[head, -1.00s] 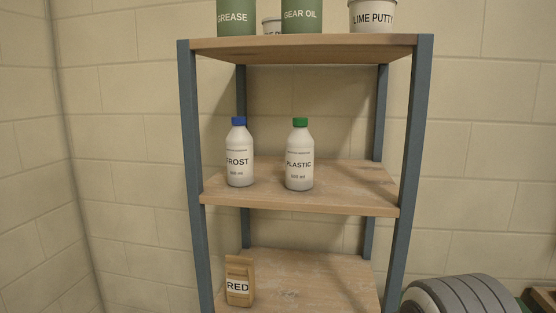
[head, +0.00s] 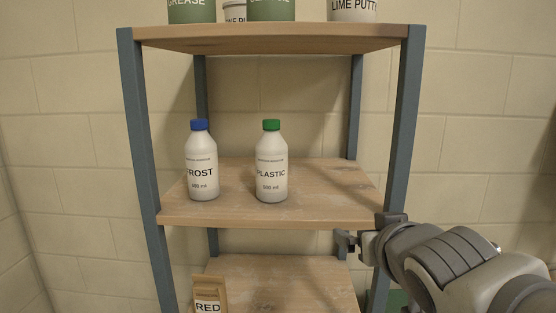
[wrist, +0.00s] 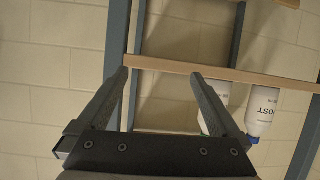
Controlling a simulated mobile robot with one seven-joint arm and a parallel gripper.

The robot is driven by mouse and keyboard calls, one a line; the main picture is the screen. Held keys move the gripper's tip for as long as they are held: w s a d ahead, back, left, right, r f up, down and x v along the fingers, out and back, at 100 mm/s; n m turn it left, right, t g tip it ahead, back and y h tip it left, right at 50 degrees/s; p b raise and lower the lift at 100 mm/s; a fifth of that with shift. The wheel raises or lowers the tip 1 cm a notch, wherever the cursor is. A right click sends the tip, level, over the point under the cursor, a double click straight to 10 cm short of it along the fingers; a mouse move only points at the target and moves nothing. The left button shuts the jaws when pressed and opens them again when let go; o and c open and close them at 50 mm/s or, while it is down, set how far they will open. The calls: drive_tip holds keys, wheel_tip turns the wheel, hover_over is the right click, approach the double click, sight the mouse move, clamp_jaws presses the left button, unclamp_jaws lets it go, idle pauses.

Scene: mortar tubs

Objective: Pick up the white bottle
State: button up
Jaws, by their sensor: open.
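Two white bottles stand upright on the middle shelf board. The left one, marked FROST (head: 201,172), has a blue cap. The right one, marked PLASTIC (head: 271,170), has a green cap. My gripper (head: 344,240) is in front of the shelf's right side, below the middle board's edge and apart from both bottles. In the wrist view my gripper (wrist: 160,75) is open with nothing between its fingers. There the bottles look upside down: the FROST bottle (wrist: 262,110) is at the right, and the PLASTIC bottle (wrist: 215,88) is partly hidden behind a finger.
The middle board (head: 325,190) has bare room right of the bottles. Blue-grey posts (head: 400,130) stand at the corners. The top board (head: 270,38) carries green tins (head: 192,10) and white tubs (head: 352,9). A brown RED bag (head: 208,293) stands on the lower board (head: 270,280).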

drive_tip(key=w+a+r+n+t+y, duration=0.2)
drive_tip(key=w+a+r+t+y, duration=0.15)
drive_tip(key=r, duration=0.25)
drive_tip(key=n+y+p, duration=0.2)
drive_tip(key=y, duration=0.2)
approach(278, 151)
drive_tip(key=x, duration=1)
drive_tip(key=shift+w+a+b, duration=0.15)
drive_tip(key=shift+w+b, duration=0.2)
drive_tip(key=shift+r+p+x, duration=0.2)
drive_tip(key=shift+p+x, duration=0.25)
drive_tip(key=shift+x, duration=2.35)
clamp_jaws()
drive_tip(key=shift+r, duration=0.15)
